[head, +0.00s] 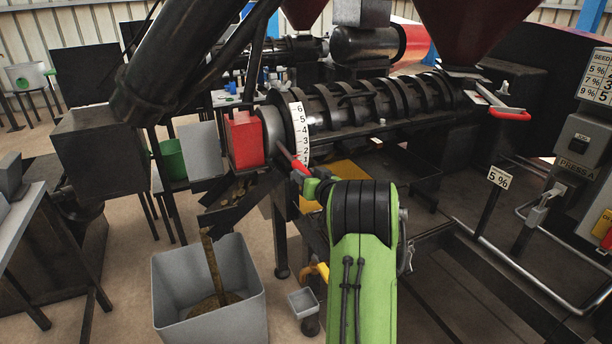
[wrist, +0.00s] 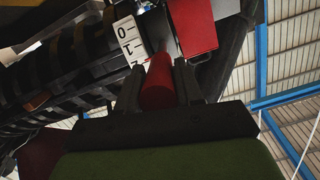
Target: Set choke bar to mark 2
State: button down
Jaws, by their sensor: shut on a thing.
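The choke bar is a dark rod with a red grip (head: 299,166), at the discharge end of the press (head: 350,104). The white scale (head: 301,125) stands beside it, with digits running from 6 at the top down to 1. My gripper (head: 307,176) is shut on the red grip. In the wrist view the red grip (wrist: 158,82) sits between both fingers (wrist: 158,88). The scale (wrist: 130,40) there shows 0 and 1, and a partly hidden 2 close to the grip. The bar lies near the low marks, about 2; its exact reading cannot be told.
A red box (head: 243,140) sits left of the scale. A grey bin (head: 208,290) stands below on the floor. The ribbed press barrel extends behind the bar.

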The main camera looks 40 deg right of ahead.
jog(key=shift+r, duration=0.65)
jog(key=shift+f, duration=0.1)
jog(key=c, duration=0.8)
grip_release()
jog(key=b+v, duration=0.2)
jog(key=v, duration=1.3)
jog(key=shift+s, duration=0.3)
jog(key=shift+a, duration=0.15)
